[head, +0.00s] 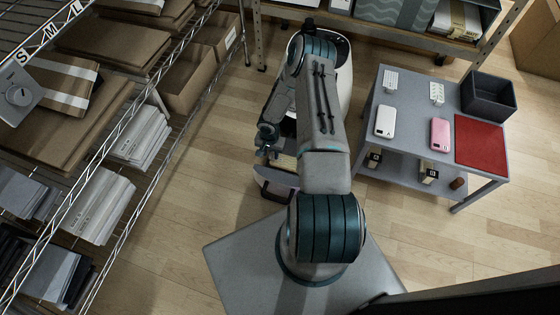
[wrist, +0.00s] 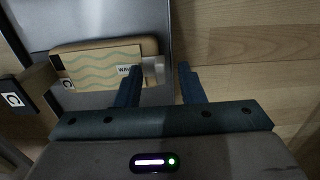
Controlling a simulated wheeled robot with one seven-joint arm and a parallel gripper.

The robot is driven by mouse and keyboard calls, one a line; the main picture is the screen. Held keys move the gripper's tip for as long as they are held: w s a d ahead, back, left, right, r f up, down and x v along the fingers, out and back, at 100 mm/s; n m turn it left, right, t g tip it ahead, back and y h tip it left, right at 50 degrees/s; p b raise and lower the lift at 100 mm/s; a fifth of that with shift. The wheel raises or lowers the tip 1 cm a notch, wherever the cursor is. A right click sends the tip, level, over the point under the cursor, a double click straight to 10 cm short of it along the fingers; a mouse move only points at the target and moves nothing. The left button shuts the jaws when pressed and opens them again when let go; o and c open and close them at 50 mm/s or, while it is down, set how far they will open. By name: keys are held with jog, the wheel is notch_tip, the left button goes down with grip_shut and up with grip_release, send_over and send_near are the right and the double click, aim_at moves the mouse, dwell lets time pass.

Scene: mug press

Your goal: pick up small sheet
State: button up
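In the wrist view my gripper (wrist: 157,72) has its two fingers apart with a gap between them, and pale wood floor shows in the gap. The left finger overlaps the right end of a flat tan piece with a wavy green pattern (wrist: 100,68) and a partly hidden label. This piece lies on a grey surface (wrist: 95,22). I cannot tell whether the finger touches it or whether it is the small sheet. In the head view my gripper (head: 268,138) hangs left of my forearm, partly hidden. The left rack carries a rail lettered S, M, L (head: 49,31).
The rack holds brown flat boards (head: 108,42) and pale stacks (head: 98,207). A grey table (head: 408,108) at right bears a white phone (head: 385,121), a pink phone (head: 440,134), a red mat (head: 481,146) and a dark bin (head: 489,96). Floor is clear between the rack and my arm.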

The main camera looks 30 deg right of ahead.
grip_shut()
dwell(0.3)
